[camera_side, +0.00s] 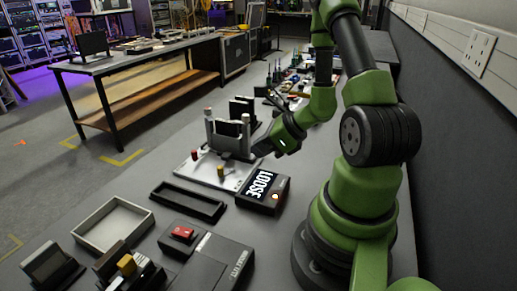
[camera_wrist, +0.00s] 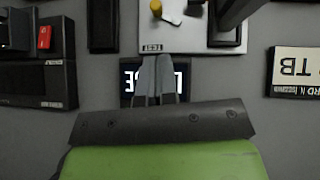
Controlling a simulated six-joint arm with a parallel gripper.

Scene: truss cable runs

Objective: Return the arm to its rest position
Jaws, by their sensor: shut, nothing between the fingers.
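My green arm reaches over the grey bench (camera_side: 150,225) in the side view. My gripper (camera_side: 260,148) hangs beside the grey upright fixture (camera_side: 231,137), near its right end. Whether they touch cannot be told. In the wrist view my gripper (camera_wrist: 157,72) has its two grey fingers together, with nothing between them. The fingers cover part of the black display box (camera_wrist: 127,88). In the side view this display box (camera_side: 263,191) reads LOOSE and has a lit orange button.
The fixture stands on a light plate (camera_side: 207,175) with small red and yellow pegs. A black tray (camera_side: 187,202), a pale tray (camera_side: 113,224) and a dark box with a red switch (camera_side: 184,234) lie nearer. A wall (camera_side: 450,130) runs along the right.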

